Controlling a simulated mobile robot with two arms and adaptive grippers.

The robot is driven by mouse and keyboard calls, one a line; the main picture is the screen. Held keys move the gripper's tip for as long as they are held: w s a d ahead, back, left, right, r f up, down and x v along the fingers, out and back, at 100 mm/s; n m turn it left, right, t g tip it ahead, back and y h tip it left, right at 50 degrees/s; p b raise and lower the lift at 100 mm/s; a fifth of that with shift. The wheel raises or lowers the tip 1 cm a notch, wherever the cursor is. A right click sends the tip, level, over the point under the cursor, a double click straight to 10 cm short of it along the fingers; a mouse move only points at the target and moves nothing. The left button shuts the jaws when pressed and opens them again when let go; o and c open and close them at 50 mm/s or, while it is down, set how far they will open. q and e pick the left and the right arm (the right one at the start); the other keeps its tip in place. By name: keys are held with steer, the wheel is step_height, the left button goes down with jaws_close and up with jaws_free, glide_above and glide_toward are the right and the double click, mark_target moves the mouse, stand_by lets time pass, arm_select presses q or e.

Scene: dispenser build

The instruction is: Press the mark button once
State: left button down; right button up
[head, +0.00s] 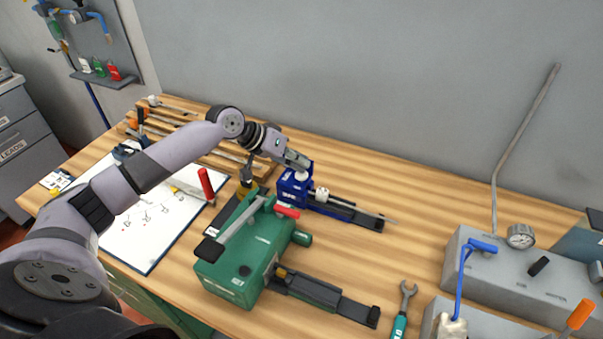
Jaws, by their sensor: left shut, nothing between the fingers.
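A small blue device (291,187) stands on the wooden workbench, with a dark rail reaching out to its right. A small white round part sits on its top and may be the mark button, but I cannot read a label on it. My left gripper (302,163) is shut and empty, with its fingertips right over the top of the blue device. The fingertips partly hide that top, and I cannot tell whether they touch the white part. My right gripper is not in view.
A green machine (243,251) with a long lever stands in front of the blue device. A whiteboard sheet (146,226) lies to the left. A wrench (403,306) and a grey gauge box (486,269) are at the right. The bench behind the blue device's rail is clear.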

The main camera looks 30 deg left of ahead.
arm_select(q)
steer(key=shift+f, duration=0.7)
stand_by(0.3)
stand_by(0.3)
steer(key=shift+r+p, duration=0.3)
steer(key=shift+r, duration=0.2)
steer(key=shift+r+p, duration=0.65)
step_height(320, 180, up, 5)
steer(key=p, duration=0.5)
steer(key=shift+r, duration=0.15)
